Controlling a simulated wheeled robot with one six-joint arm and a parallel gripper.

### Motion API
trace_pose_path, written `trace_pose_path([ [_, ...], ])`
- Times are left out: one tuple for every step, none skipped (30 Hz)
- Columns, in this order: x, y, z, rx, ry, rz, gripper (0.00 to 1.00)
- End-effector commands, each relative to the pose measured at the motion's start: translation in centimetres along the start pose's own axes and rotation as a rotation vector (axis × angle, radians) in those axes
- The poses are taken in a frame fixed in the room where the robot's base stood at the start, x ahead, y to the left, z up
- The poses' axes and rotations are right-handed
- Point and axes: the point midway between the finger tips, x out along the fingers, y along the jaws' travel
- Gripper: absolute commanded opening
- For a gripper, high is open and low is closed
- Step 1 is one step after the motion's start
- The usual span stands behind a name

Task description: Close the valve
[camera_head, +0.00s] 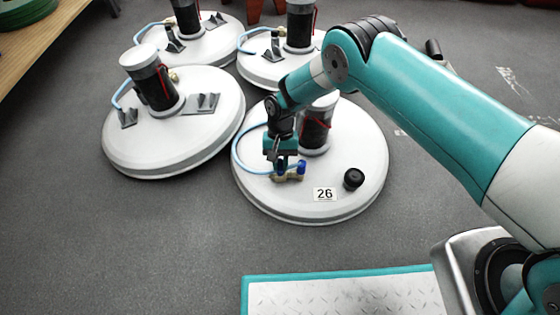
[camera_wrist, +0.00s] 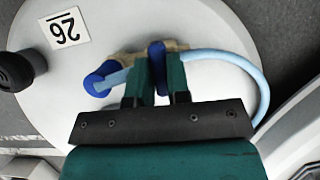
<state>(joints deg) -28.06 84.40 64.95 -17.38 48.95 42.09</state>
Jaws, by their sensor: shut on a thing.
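The valve is a small brass fitting (camera_head: 290,178) with blue parts on the white round tank lid marked 26 (camera_head: 355,198). In the wrist view its tan brass body (camera_wrist: 176,46) lies just beyond my fingertips. My gripper (camera_head: 281,164) points down at it from above. In the wrist view my green fingers (camera_wrist: 157,72) are shut on a blue handle (camera_wrist: 157,54) of the valve. A second blue part (camera_wrist: 96,83) sticks out to the left, outside the fingers. A light blue hose (camera_wrist: 235,62) runs from the fitting. The fingers hide part of the handle.
A black knob (camera_head: 353,178) and a dark upright cylinder (camera_head: 316,132) stand on the same lid. Several similar white tanks (camera_head: 220,105) stand behind and to the left. A tread-plate platform (camera_head: 345,297) is in front. Grey floor is clear at lower left.

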Motion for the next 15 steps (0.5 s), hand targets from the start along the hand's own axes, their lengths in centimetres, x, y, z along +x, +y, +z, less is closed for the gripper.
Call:
trace_pose_path([
  [-0.01, 0.0, -0.07, 0.004, 0.002, -0.002, 0.0],
  [-0.01, 0.0, -0.07, 0.005, 0.002, -0.002, 0.0],
  [-0.01, 0.0, -0.07, 0.005, 0.003, -0.002, 0.0],
  [-0.01, 0.0, -0.08, 0.005, 0.003, -0.002, 0.0],
  [-0.01, 0.0, -0.08, 0.005, 0.003, -0.002, 0.0],
  [-0.01, 0.0, -0.08, 0.005, 0.003, -0.002, 0.0],
  [-0.01, 0.0, -0.08, 0.005, 0.003, -0.002, 0.0],
  [-0.01, 0.0, -0.08, 0.005, 0.003, -0.002, 0.0],
  [-0.01, 0.0, -0.08, 0.005, 0.003, -0.002, 0.0],
  [-0.01, 0.0, -0.08, 0.005, 0.003, -0.002, 0.0],
  [-0.01, 0.0, -0.09, 0.005, 0.003, -0.002, 0.24],
  [-0.01, 0.0, -0.08, 0.005, 0.003, -0.002, 0.33],
  [-0.01, 0.0, -0.08, 0.004, 0.003, -0.002, 0.4],
  [0.0, 0.0, -0.07, 0.004, 0.003, -0.002, 0.43],
  [0.0, 0.0, -0.06, 0.004, 0.002, -0.001, 0.43],
])
